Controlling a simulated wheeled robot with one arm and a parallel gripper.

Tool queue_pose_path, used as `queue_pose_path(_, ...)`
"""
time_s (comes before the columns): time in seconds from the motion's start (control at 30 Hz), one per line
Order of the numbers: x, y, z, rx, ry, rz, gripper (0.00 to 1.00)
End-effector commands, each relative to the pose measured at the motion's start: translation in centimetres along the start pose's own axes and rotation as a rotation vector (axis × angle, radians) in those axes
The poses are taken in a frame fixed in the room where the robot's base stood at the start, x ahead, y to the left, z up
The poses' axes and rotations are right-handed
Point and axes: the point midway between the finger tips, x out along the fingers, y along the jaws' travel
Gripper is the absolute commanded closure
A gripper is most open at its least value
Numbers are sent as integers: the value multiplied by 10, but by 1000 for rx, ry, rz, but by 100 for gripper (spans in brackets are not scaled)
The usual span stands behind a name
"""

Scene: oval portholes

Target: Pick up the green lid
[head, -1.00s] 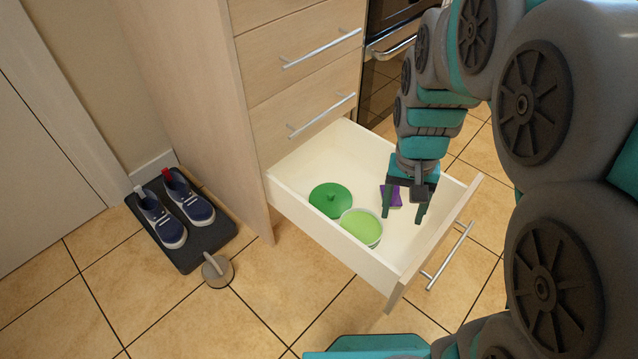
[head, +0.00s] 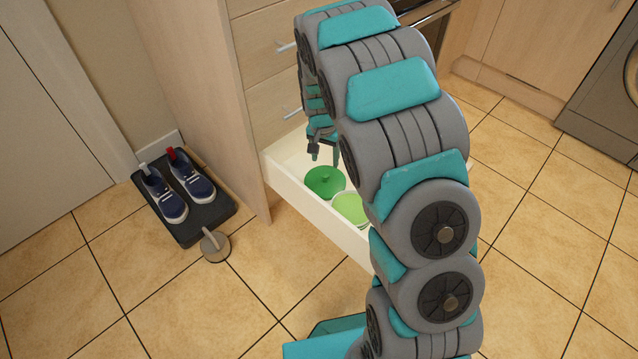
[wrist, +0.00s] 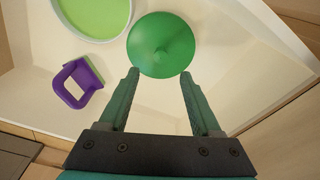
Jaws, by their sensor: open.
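In the head view my gripper (head: 323,160) is over the drawer, at the lid's far edge; my arm hides part of the drawer. I cannot tell the exact height of the fingers above the lid.
A light green bowl (head: 350,208) stands in the drawer close to the lid, also in the wrist view (wrist: 95,15). A purple object (wrist: 78,82) lies left of my fingers. The drawer walls are close around. Shoes (head: 180,188) on a dark mat are outside, at left.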

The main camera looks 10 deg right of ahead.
Motion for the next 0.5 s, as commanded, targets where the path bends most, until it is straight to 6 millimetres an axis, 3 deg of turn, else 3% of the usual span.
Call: queue_pose_path(0.5,51,0,4,0,-2,1,35)
